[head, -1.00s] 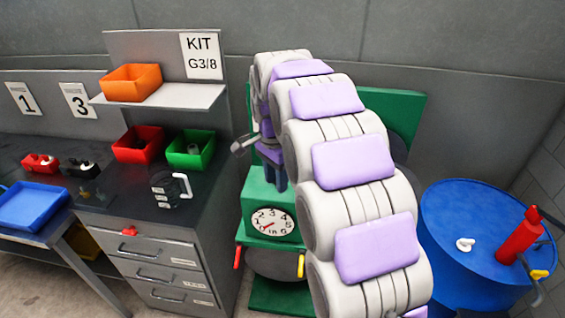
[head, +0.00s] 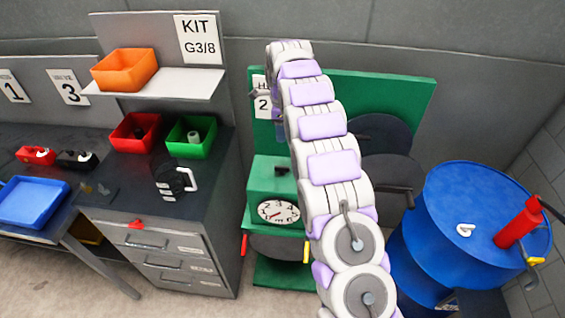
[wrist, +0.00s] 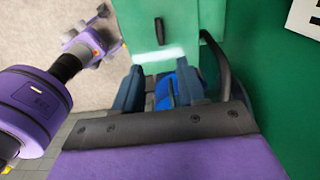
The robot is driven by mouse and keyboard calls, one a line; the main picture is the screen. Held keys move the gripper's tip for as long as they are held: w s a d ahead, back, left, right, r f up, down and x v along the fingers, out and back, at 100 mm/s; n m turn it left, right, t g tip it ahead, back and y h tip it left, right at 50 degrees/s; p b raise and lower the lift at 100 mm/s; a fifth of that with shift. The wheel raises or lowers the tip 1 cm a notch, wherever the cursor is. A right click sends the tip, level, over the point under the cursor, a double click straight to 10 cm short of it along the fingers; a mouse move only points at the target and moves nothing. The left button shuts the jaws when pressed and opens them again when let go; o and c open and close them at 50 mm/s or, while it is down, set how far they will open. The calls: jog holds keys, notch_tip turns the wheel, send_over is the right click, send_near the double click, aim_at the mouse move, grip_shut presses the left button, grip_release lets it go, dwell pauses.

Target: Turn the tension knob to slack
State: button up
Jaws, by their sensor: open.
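The green machine (head: 268,182) stands in the middle of the head view, with a white numbered dial (head: 278,211) on its front. A small dark lever or knob (head: 281,170) sits on its top; I cannot tell whether this is the tension knob. In the head view my arm hides most of the gripper.
Dark round discs (head: 388,180) sit right of my arm by the green back panel (head: 410,95). A blue drum (head: 470,215) with a red cylinder (head: 518,223) stands at right. A drawer bench (head: 170,255) with red and green bins stands at left.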

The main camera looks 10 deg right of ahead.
aim_at(282, 167)
notch_tip(282, 167, down, 16)
jog(key=shift+f+p, duration=0.15)
jog(key=shift+p, duration=0.2)
jog(key=shift+c, duration=0.2)
grip_shut()
